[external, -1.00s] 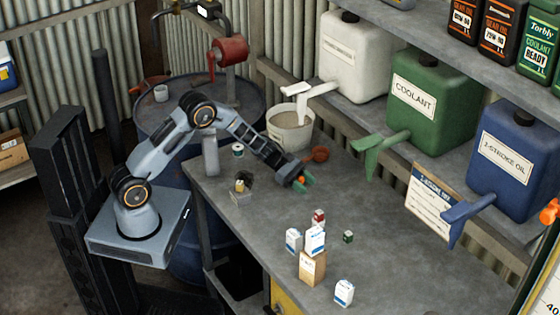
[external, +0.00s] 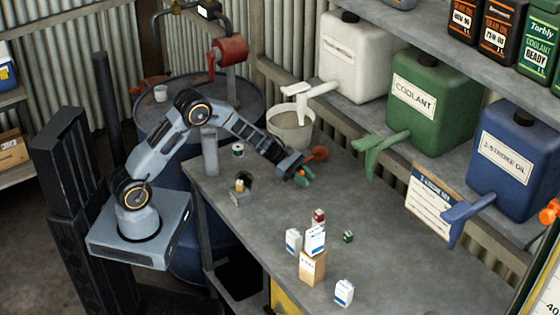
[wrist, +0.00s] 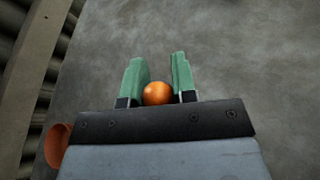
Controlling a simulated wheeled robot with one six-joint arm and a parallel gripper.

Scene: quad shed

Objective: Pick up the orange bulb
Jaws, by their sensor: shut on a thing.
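The orange bulb (wrist: 157,93) sits between the two green fingers of my gripper (wrist: 160,78) in the wrist view, close to the finger bases. My gripper is shut on it. In the external view my gripper (external: 303,175) is over the far part of the workbench, and the bulb (external: 301,173) shows as a small orange spot between the fingers. The lower part of the bulb is hidden by the gripper body in the wrist view. I cannot tell exactly how high it is above the bench.
An orange-brown cup-like thing (external: 318,154) lies just behind my gripper. A white bucket (external: 291,130) stands beyond my forearm. Several small boxes, including one on a brown carton (external: 312,266), stand nearer on the grey bench (external: 400,255). Jugs with spouts overhang the back, including the green spout (external: 378,155).

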